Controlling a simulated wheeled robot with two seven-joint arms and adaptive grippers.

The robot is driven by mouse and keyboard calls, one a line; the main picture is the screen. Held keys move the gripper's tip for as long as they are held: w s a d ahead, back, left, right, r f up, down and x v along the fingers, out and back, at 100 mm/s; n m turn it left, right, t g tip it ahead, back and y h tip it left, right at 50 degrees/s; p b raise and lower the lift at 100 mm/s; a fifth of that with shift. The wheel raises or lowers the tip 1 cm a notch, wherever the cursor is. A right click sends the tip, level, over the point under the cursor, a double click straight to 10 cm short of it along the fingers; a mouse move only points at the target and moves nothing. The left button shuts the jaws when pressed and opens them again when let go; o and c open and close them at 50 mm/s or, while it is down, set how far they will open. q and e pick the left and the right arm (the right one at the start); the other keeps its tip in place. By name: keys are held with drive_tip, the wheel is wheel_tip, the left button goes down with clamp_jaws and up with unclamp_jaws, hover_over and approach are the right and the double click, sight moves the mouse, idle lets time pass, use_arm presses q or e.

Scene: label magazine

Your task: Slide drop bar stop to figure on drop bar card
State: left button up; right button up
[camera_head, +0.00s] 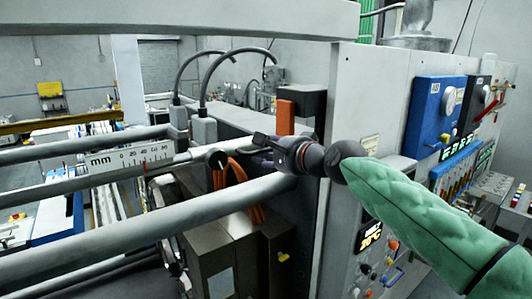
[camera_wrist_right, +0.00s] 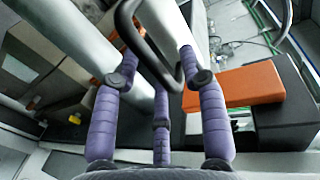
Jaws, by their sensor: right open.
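The drop bar (camera_head: 70,186) is a thin grey rod running along below a white mm scale (camera_head: 130,158). My left gripper is out of view.
Thick grey bars (camera_head: 150,231) run in front of and behind the drop bar. An orange block (camera_head: 285,117) stands close behind my right gripper. Orange cables (camera_head: 236,172) hang below the knob.

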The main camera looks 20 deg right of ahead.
drive_tip(key=v, duration=1.1)
drive_tip(key=shift+s, duration=0.35)
drive_tip(key=x, duration=1.2)
drive_tip(key=shift+s+a+r, duration=0.1)
drive_tip(key=shift+a+r, duration=0.05)
drive_tip(key=shift+a, duration=0.1)
clamp_jaws()
